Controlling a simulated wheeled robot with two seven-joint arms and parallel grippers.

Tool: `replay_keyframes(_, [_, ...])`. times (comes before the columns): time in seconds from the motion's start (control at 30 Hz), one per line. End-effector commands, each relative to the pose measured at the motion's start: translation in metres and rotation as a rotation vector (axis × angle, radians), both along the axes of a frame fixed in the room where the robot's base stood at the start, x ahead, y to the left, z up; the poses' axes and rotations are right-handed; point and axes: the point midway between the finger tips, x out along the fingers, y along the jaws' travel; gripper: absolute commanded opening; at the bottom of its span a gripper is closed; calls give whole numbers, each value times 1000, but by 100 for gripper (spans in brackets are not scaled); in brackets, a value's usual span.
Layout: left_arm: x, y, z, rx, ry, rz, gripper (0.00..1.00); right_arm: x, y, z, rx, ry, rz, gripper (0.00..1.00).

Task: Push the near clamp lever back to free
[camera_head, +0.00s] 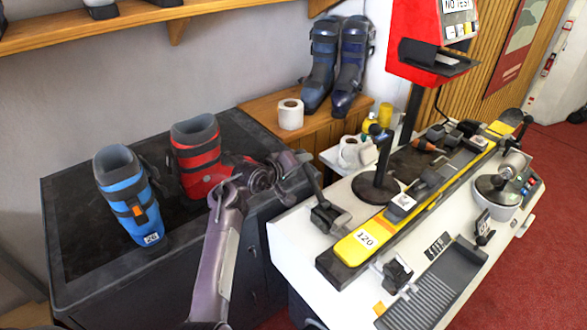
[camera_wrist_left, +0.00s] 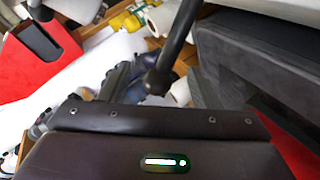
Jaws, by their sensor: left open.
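The near clamp (camera_head: 327,214) stands at the left edge of the white bench, with its dark lever (camera_head: 313,184) rising up and left from it. My left gripper (camera_head: 300,162) is open beside the top of this lever. In the left wrist view the lever (camera_wrist_left: 181,35) is a dark rod with a rounded end, in front of the gripper body. Whether the gripper touches it cannot be told. A yellow ski (camera_head: 385,225) marked 120 lies along the bench. My right gripper is not in view.
The black bench (camera_head: 80,235) with a blue boot (camera_head: 128,195) and a red boot (camera_head: 196,155) is on the left. A black stand (camera_head: 376,186) and paper rolls (camera_head: 349,152) are behind the clamp. Another small clamp (camera_head: 396,274) and a ribbed grey tray (camera_head: 440,285) are nearer.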

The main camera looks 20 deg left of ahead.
Motion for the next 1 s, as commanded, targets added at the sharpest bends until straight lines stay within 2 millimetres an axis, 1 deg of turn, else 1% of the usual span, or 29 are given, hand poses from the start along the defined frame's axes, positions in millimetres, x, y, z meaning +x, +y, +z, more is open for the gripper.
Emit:
replay_keyframes(0.1, [-13, 3, 5, -2, -1, -1, 56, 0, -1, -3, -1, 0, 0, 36])
replay_keyframes(0.2, [-19, 5, 8, -1, 2, -2, 56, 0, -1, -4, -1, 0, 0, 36])
replay_keyframes(0.53, [-23, 6, 10, 0, 2, -2, 56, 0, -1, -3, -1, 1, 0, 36])
replay_keyframes(0.57, [-23, 6, 10, 0, 2, -2, 54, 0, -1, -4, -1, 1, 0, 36])
replay_keyframes(0.67, [-22, 8, 12, 36, -11, -5, 41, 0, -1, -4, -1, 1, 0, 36])
replay_keyframes(0.77, [-20, 18, 21, 188, -58, -22, 28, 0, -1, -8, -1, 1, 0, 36])
replay_keyframes(0.87, [-20, 28, 36, 467, -138, -61, 15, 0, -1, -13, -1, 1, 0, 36])
replay_keyframes(0.9, [-21, 29, 44, 601, -174, -84, 9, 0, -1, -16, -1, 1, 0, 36])
replay_keyframes(0.97, [-25, 28, 54, 811, -227, -126, 2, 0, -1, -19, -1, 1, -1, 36])
replay_keyframes(1.0, [-29, 25, 61, 946, -258, -156, 0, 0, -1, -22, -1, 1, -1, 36])
